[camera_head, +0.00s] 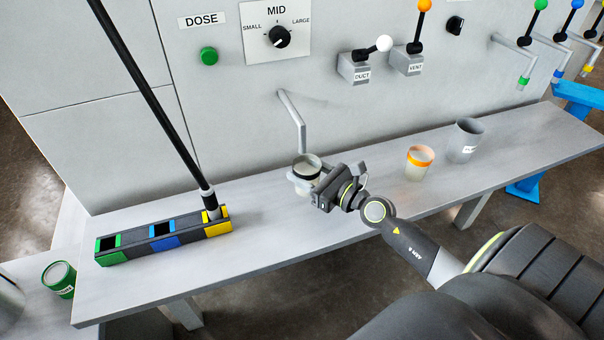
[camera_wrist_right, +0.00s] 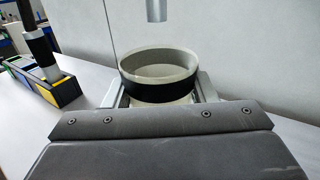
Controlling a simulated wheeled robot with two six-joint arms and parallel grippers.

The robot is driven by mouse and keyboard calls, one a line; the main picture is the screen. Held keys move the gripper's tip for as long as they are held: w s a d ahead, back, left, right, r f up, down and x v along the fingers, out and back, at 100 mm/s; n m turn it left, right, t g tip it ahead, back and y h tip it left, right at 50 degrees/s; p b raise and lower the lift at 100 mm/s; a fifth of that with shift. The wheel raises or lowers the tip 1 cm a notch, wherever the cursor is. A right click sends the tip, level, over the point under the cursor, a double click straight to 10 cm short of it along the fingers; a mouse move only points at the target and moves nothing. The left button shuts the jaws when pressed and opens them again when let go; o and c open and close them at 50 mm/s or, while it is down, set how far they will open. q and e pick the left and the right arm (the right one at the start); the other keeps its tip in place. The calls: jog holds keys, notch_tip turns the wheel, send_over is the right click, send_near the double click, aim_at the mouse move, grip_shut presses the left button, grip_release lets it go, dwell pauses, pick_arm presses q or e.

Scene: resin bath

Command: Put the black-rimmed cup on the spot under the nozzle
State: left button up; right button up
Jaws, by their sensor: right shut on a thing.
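The black-rimmed cup (camera_head: 305,165) is pale with a black band and stands upright near the back of the bench. My right gripper (camera_head: 312,180) is shut on it from the front right. In the right wrist view the cup (camera_wrist_right: 160,72) sits between the two fingers, and its inside looks pale. The nozzle (camera_head: 300,138) is a bent grey pipe from the wall, ending just above the cup; its tip (camera_wrist_right: 156,10) shows above and slightly behind the cup rim. The spot under the nozzle is hidden by the cup and gripper. My left gripper is not in view.
An orange-rimmed cup (camera_head: 419,163) and a grey container (camera_head: 465,141) stand to the right on the bench. A rack (camera_head: 165,243) with green, blue and yellow slots, holding a black rod, is at left. A green tin (camera_head: 59,279) stands lower left. The bench front is clear.

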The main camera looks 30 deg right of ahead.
jog(key=shift+w+a, duration=0.2)
jog(key=shift+w, duration=0.4)
jog(key=shift+f+b, duration=1.25)
jog(key=shift+f, duration=0.5)
jog(key=shift+f, duration=0.1)
jog(key=o, duration=0.6)
jog(key=shift+f, duration=0.1)
jog(key=shift+c, duration=0.2)
jog(key=o, duration=0.5)
jog(key=shift+c, duration=0.2)
jog(key=shift+r, duration=0.2)
